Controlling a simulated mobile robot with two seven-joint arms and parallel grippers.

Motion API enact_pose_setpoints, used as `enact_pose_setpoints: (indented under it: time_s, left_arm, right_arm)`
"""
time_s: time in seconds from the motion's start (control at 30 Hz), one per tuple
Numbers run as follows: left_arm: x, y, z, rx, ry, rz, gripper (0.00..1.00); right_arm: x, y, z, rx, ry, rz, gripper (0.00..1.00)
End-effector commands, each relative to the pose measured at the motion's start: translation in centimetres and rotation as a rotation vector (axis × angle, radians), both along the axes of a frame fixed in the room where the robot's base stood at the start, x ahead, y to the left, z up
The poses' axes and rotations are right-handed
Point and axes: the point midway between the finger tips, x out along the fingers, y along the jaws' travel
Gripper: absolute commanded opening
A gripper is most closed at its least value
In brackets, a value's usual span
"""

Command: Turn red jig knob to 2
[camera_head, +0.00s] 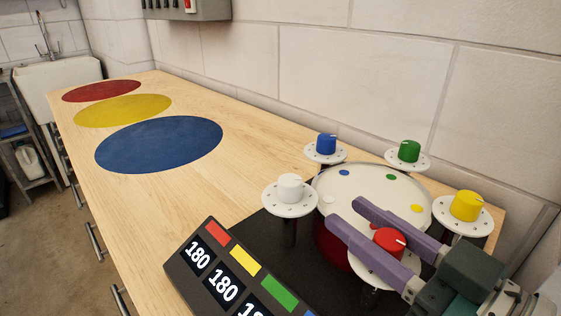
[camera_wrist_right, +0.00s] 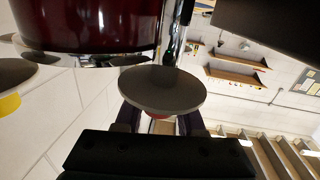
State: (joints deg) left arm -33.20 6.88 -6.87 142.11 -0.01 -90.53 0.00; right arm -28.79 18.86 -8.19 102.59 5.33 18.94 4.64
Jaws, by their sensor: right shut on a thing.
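The red jig knob (camera_head: 389,243) with a white pointer line sits at the front of the drum, on its own white dial disc, mostly hidden. My right gripper (camera_head: 347,211) comes in from the lower right. Its two purple fingers lie on either side of the red knob and are shut on it. The fingertips reach past the knob over the drum head. In the right wrist view, a bit of the red knob (camera_wrist_right: 156,117) shows below the grey disc (camera_wrist_right: 161,90), between the fingers. The dial numbers are too small to read. My left gripper is not in view.
White (camera_head: 290,188), blue (camera_head: 326,143), green (camera_head: 409,151) and yellow (camera_head: 466,205) knobs stand around the drum (camera_head: 370,185). A dark display box (camera_head: 225,285) with readouts of 180 stands at the front. The bench (camera_head: 240,150) left of it is clear, with flat coloured discs.

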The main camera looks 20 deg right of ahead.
Motion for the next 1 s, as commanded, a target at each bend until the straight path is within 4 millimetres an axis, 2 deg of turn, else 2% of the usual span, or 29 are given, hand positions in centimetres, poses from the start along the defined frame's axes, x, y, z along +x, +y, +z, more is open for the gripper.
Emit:
enact_pose_setpoints:
  time_s: [0.2,0.7,0.73,0.97,1.0]
  left_arm:
    - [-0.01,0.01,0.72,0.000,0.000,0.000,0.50]
    - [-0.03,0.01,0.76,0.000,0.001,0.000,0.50]
    - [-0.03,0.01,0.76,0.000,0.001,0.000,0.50]
    - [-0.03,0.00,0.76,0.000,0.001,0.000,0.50]
    - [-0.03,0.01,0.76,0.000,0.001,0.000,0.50]
  right_arm:
    - [0.04,-0.17,0.06,0.001,-0.001,-0.062,0.00]
    - [0.07,-0.25,-0.01,-0.001,-0.002,-0.077,0.00]
    - [0.07,-0.25,-0.01,-0.001,-0.002,-0.077,0.41]
    - [0.08,-0.25,0.01,0.000,-0.001,-0.077,0.67]
    - [0.08,-0.25,0.01,0.000,-0.001,-0.077,0.68]
